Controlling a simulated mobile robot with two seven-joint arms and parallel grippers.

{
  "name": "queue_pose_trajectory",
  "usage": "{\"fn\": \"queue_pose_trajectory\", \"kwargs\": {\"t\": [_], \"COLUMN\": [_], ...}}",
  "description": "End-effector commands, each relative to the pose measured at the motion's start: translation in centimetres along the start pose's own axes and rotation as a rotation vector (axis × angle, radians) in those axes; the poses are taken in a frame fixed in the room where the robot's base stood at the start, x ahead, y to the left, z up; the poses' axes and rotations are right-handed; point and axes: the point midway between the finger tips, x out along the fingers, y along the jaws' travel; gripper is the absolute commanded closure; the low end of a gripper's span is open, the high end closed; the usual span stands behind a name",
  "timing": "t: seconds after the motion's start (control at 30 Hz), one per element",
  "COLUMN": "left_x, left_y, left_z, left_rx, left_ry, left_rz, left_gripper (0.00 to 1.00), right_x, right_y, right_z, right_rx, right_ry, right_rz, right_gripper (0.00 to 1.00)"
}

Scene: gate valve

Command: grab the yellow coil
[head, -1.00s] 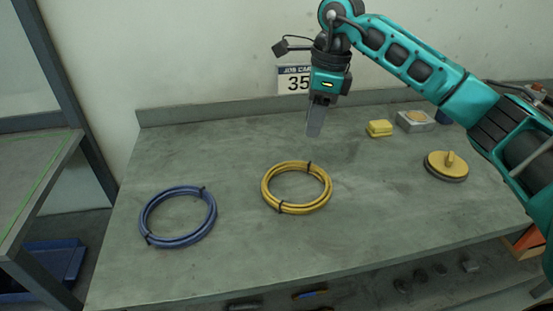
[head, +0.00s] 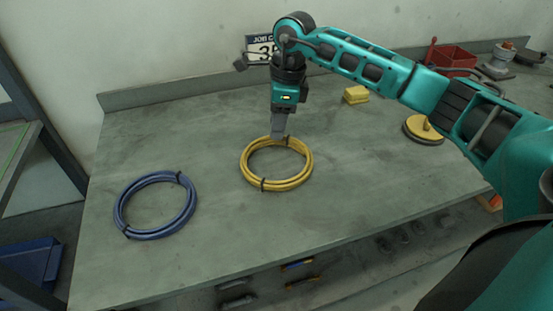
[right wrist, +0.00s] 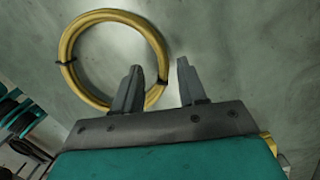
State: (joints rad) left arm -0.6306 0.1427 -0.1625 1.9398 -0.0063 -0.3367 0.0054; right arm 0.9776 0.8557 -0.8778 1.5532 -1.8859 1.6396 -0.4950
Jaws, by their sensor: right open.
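The yellow coil (head: 247,172) lies flat on the grey workbench, a ring with dark ties. In the head view my right gripper (head: 278,138) points down at the coil's far rim, and its fingertips overlap the rim in the picture. In the right wrist view the jaws (right wrist: 158,82) are open, and the coil (right wrist: 88,22) shows beyond them. I cannot tell whether the fingers touch the coil. My left gripper is not in view.
A blue coil (head: 122,205) lies to the left on the workbench (head: 200,255). A yellow sponge-like block (head: 356,95), a round yellow-topped disc (head: 423,129) and a red bin (head: 452,58) are to the right. The bench front between the coils and edge is clear.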

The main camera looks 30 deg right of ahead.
Motion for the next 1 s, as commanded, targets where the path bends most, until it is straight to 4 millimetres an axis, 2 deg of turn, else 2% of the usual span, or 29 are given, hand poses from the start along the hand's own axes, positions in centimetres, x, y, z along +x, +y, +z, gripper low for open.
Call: {"fn": "queue_pose_trajectory", "kwargs": {"t": [0.1, 0.2, 0.47, 0.9, 1.0], "left_x": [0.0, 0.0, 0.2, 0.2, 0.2], "left_y": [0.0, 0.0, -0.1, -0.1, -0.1], "left_z": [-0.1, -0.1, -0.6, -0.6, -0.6], "left_rx": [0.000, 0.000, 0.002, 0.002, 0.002], "left_ry": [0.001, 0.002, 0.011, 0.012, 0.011], "left_rz": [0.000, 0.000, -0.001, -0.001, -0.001], "left_gripper": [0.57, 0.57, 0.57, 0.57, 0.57], "right_x": [1.9, 2.8, 3.1, 3.1, 3.1], "right_y": [0.1, 0.1, 0.0, 0.0, 0.0], "right_z": [-0.4, -0.4, -0.4, -0.4, -0.4], "right_rx": [0.000, 0.000, -0.001, 0.000, 0.000], "right_ry": [0.000, 0.000, -0.001, 0.000, 0.000], "right_rz": [0.004, 0.001, 0.000, 0.000, 0.000], "right_gripper": [0.58, 0.58, 0.58, 0.99, 1.00]}}
